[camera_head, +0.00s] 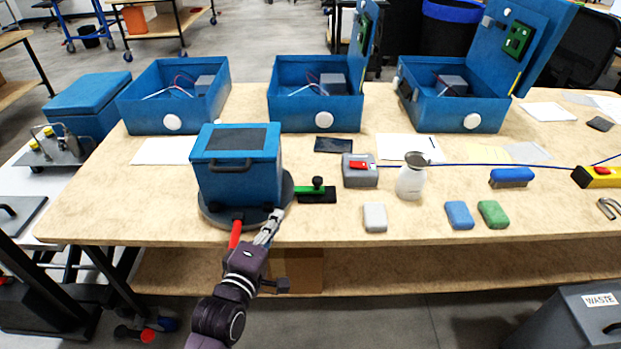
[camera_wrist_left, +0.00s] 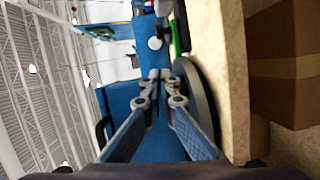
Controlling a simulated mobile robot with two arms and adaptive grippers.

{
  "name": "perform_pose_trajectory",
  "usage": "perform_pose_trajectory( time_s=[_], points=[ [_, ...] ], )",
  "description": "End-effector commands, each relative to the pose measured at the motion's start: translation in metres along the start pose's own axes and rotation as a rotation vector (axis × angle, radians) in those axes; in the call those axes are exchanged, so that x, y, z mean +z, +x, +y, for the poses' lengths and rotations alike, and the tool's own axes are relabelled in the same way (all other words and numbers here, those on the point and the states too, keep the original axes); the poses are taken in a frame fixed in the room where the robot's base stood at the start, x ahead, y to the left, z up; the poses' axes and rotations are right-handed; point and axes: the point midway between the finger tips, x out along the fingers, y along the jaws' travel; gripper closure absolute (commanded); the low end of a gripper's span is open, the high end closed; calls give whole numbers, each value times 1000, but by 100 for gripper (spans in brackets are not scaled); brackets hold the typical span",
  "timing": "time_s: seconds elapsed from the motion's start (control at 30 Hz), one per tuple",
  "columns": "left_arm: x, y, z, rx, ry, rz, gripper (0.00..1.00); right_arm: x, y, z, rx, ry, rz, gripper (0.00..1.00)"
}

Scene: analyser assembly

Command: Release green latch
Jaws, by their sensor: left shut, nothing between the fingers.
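The green latch (camera_head: 308,189) lies flat at the right edge of a round dark turntable (camera_head: 219,213), next to a black knob on a black base (camera_head: 318,195). A blue analyser box (camera_head: 240,175) with a black handle stands on the turntable. My left gripper (camera_head: 272,224) is shut and empty at the turntable's front right edge, in front of and left of the green latch. In the left wrist view, its closed fingertips (camera_wrist_left: 160,76) point along the box's side, and the green latch (camera_wrist_left: 176,38) shows partly beyond them. My right gripper is out of view.
A red lever (camera_head: 235,234) sticks out at the turntable's front, just left of my gripper. A grey device with a red switch (camera_head: 360,171), a white bottle (camera_head: 411,178) and several sponges stand to the right. Open blue cases (camera_head: 315,110) line the back.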

Motion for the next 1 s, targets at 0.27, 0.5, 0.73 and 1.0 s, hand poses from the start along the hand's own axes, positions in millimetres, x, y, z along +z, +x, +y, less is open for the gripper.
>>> perform_pose_trajectory(
  time_s=[0.27, 0.5, 0.73, 1.0],
  points=[
    [0, 0, 2, 4, -2, 1, 100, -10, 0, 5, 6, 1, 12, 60],
    [-1, 8, 2, 4, -1, 1, 100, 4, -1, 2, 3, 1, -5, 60],
    [-1, 48, 4, 6, 0, 1, 100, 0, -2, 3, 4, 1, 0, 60],
    [0, 98, 3, 4, 0, 0, 100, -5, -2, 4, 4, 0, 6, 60]
  ],
)
